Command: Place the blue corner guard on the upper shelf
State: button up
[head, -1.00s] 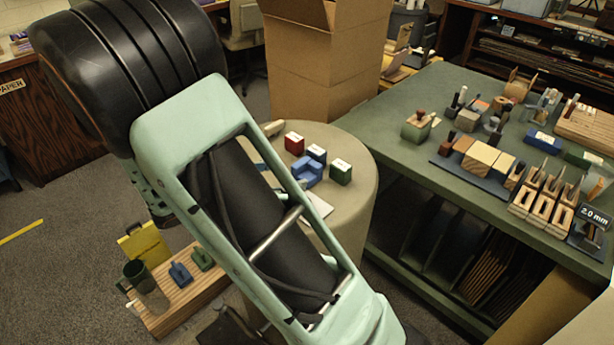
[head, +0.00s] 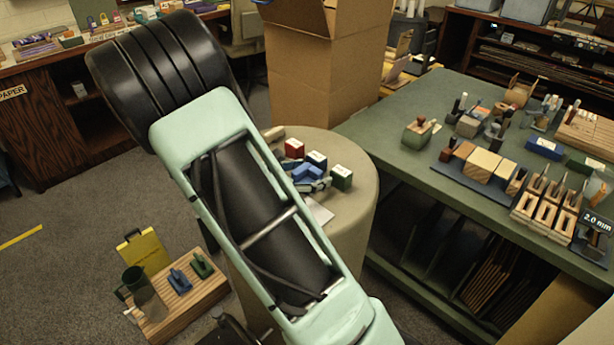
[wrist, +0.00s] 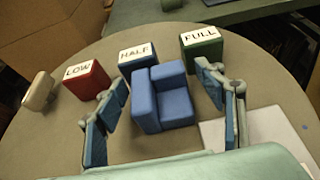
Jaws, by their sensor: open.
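The blue corner guard (wrist: 162,100), a stepped block, sits on the round beige table in the wrist view. It also shows in the head view (head: 303,172), partly hidden by my gripper and arm. My gripper (wrist: 163,86) is open, with one blue-padded finger on the left of the guard and one on the right. A gap shows between each finger and the guard. I cannot tell for certain which surface is the upper shelf; a dark shelf unit (head: 530,55) stands at the back right.
Behind the guard stand a red LOW block (wrist: 86,81), a blue HALF block (wrist: 138,60) and a green FULL block (wrist: 202,47). A pale rounded piece (wrist: 38,91) lies left. A cardboard box (head: 325,90) and a crowded green table (head: 400,110) stand close by.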

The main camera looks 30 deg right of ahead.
jog(key=c, duration=1.2)
jog(key=shift+r, duration=0.1)
jog(key=shift+c, duration=0.2)
